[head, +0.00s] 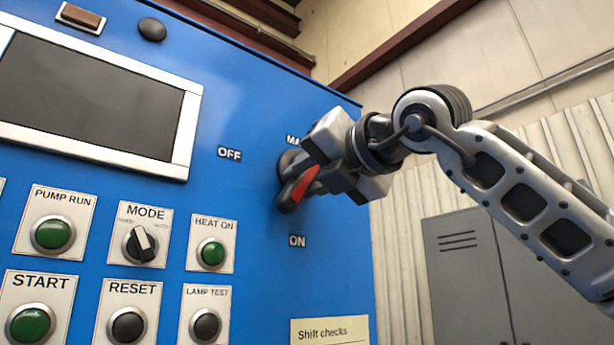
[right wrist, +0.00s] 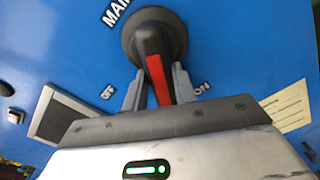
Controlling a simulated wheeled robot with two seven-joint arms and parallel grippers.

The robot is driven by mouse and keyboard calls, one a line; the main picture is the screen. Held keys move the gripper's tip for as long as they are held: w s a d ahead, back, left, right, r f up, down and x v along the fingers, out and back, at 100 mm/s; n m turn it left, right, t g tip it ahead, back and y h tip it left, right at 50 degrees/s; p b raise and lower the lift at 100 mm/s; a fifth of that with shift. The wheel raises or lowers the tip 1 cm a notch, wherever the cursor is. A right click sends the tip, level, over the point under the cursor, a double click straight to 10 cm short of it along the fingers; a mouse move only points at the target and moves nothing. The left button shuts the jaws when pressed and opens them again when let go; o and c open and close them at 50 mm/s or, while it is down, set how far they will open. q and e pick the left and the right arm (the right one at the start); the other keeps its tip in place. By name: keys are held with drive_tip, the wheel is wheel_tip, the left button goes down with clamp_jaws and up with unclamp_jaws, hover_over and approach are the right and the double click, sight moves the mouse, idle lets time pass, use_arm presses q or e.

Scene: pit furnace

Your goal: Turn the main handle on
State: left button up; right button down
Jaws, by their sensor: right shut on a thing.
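The main handle (head: 291,197), black with a red strip, sits on a round black hub on the blue panel. It points downward between the OFF label (head: 229,153) and the ON label (head: 297,241). My right gripper (head: 322,178) is at the handle from the right, partly hiding it and the MAIN label above. In the right wrist view, the two grey fingers of my right gripper (right wrist: 159,88) are shut on either side of the handle (right wrist: 152,55). There the OFF label (right wrist: 106,92) is to the left and the ON label (right wrist: 202,89) to the right. My left gripper is not in view.
The blue panel (head: 260,110) carries a dark screen (head: 85,98), a MODE knob (head: 140,244) and several push buttons to the left. A "Shift checks" note (head: 330,331) is below the handle. A grey locker (head: 460,275) stands at the right behind my arm.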

drive_tip(key=n, duration=0.4)
drive_tip(key=shift+w+d+f, duration=0.2)
drive_tip(key=shift+w+d, duration=0.1)
drive_tip(key=shift+d, duration=0.1)
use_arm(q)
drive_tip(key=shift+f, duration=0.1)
use_arm(e)
drive_tip(key=shift+w+d+n, duration=0.15)
drive_tip(key=shift+d+n, duration=0.1)
drive_tip(key=shift+n, duration=0.95)
drive_tip(key=c, duration=1.1)
unclamp_jaws()
use_arm(q)
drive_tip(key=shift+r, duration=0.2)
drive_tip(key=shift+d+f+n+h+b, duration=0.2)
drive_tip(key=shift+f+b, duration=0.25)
drive_tip(key=shift+b, duration=0.55)
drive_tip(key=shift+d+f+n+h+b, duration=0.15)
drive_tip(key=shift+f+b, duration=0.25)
drive_tip(key=shift+b, duration=0.6)
use_arm(e)
drive_tip(key=shift+v, duration=8)
